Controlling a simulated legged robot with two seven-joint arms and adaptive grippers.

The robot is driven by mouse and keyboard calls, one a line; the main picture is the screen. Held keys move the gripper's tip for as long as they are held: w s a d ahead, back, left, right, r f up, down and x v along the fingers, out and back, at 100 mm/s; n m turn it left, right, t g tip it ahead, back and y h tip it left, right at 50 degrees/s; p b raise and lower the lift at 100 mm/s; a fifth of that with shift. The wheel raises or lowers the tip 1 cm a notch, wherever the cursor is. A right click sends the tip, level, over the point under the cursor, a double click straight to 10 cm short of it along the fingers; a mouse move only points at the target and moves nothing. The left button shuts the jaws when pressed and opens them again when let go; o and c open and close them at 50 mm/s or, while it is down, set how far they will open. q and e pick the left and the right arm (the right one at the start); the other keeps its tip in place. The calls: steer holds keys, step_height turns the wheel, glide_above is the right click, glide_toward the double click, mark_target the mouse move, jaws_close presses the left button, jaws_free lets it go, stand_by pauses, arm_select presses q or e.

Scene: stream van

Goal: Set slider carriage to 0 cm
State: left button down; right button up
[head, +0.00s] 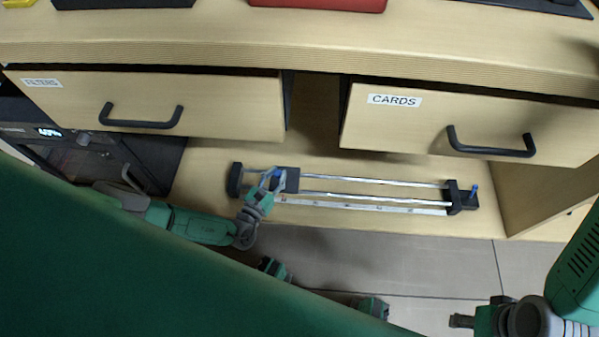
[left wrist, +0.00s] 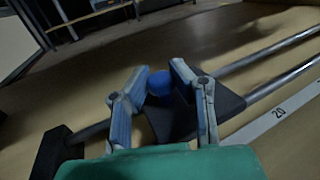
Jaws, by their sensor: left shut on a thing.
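The slider stands on the shelf under the drawers, with two metal rails (head: 370,181) between black end blocks. Its dark carriage (head: 291,180) is near the left end block (head: 235,180), with a short gap of rail between them. My left gripper (head: 268,180) is at the carriage. In the left wrist view its fingers (left wrist: 155,75) are closed around the blue knob (left wrist: 160,84) on the carriage (left wrist: 185,112). A pale scale strip (left wrist: 265,121) runs beside the rails, with a "20" readable right of the carriage. My right gripper (head: 463,320) is low at the right, its fingers unclear.
Two drawers hang above the slider, FILTERS (head: 215,105) and CARDS (head: 430,125), with black handles. A dark appliance (head: 95,150) stands at the left. The right end block (head: 455,197) has a blue part beside it. Grey floor lies in front of the shelf.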

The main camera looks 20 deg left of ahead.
arm_select(q)
steer(key=s+a, duration=0.1)
steer(key=a, duration=0.2)
steer(key=s+a, duration=0.1)
steer(key=a, duration=0.2)
steer(key=s+a, duration=0.1)
steer(key=a, duration=0.3)
steer(key=shift+a+f, duration=0.1)
steer(key=c, duration=1.5)
jaws_free()
steer(key=shift+o, duration=0.9)
steer(key=s, duration=0.4)
steer(key=s+a, duration=0.1)
steer(key=s, duration=0.7)
steer(key=shift+a, duration=0.25)
